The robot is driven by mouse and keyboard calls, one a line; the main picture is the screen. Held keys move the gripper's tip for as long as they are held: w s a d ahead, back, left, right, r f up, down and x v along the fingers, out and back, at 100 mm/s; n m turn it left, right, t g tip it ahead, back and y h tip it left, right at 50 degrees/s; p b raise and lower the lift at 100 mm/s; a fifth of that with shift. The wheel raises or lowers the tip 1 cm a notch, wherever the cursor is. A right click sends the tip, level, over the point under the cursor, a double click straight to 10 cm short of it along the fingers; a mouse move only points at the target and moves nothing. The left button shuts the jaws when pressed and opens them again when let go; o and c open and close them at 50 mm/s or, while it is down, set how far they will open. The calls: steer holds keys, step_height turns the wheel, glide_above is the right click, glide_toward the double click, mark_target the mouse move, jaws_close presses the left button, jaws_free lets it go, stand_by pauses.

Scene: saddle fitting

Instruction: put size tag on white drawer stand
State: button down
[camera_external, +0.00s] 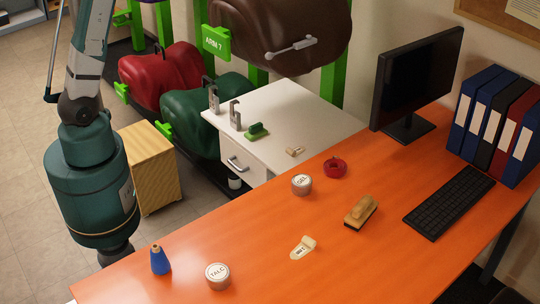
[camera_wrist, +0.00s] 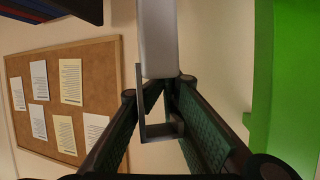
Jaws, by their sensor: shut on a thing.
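A cream tag with dark marks (camera_external: 303,246) lies on the orange desk; its writing is too small to read. A smaller cream piece (camera_external: 295,151) lies on top of the white drawer stand (camera_external: 290,108). My gripper (camera_wrist: 165,88) shows in the wrist view, its green-padded fingers converging on a pale grey bar with a metal bracket (camera_wrist: 158,40). The bar hides part of the fingertips. In the external view my arm is at the left, and the gripper and what it holds cannot be made out there.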

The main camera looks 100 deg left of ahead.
steer(key=s+a+n+g+y, duration=0.2)
steer(key=s+a+n+y, duration=0.1)
steer(key=s+a, duration=2)
steer(key=s+a+f+b, duration=0.2)
steer(key=s+a+f, duration=0.5)
steer(key=s+f, duration=0.4)
steer(key=s+a+f+b, duration=0.2)
steer(key=s+a+f, duration=0.65)
steer(key=s, duration=0.45)
steer(key=d+f+m+t+h+b, duration=0.15)
steer(key=d+f, duration=0.25)
steer(key=f, duration=1.2)
steer(key=d+f+m+t+h+b, duration=0.1)
steer(key=d+f+m+b, duration=0.3)
steer(key=f, duration=1.2)
steer(key=w+d+f+h+b, duration=0.1)
steer(key=w+d+f+h, duration=0.1)
steer(key=w+d, duration=0.5)
steer(key=w+d+f+m+h+b, duration=0.1)
steer(key=w+d+f+h, duration=0.1)
steer(key=w+d+f, duration=0.2)
steer(key=w+d+t, duration=0.1)
steer(key=w+d, duration=0.2)
steer(key=d, duration=0.5)
steer(key=shift+w, duration=0.15)
